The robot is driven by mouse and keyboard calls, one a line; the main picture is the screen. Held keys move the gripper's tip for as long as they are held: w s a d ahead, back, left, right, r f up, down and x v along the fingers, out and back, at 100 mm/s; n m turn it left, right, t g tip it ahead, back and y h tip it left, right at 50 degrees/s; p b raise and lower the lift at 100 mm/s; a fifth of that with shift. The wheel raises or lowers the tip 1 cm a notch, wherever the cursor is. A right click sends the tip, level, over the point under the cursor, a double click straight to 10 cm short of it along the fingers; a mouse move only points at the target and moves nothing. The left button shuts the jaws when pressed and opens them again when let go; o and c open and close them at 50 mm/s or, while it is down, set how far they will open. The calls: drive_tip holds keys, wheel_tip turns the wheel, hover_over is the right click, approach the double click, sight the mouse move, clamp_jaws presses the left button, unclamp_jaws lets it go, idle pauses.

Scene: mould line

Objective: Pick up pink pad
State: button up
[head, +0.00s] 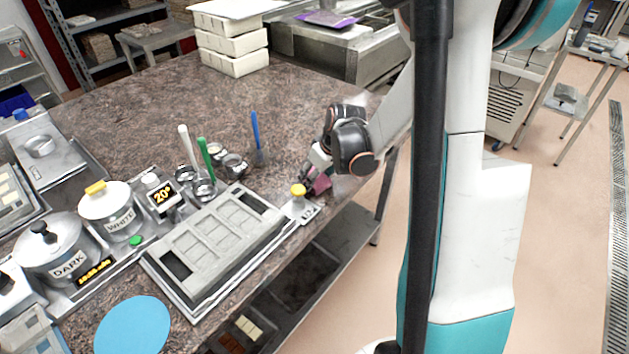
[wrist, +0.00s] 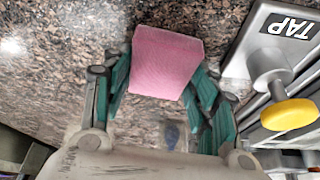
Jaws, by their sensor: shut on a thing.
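The pink pad (wrist: 165,62) is a flat-faced block between the two green-lined fingers of my gripper (wrist: 160,95) in the wrist view. The fingers touch it on both sides, and the gripper is shut on it. In the head view the pad (head: 320,185) shows as a small pink patch at my gripper (head: 312,178), near the table's right edge and just behind the yellow-knobbed TAP plate. The speckled counter lies behind the pad; I cannot tell whether the pad still touches it.
The TAP plate (head: 301,207) with its yellow knob (wrist: 288,114) is close beside the gripper. The grey mould (head: 215,240) lies to the left. A blue-handled tool (head: 256,140) and small pots (head: 233,165) stand behind. The counter's far middle (head: 130,100) is clear.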

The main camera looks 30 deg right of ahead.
drive_tip(key=shift+r, duration=0.1)
wheel_tip(320, 180, up, 20)
drive_tip(key=p, duration=0.6)
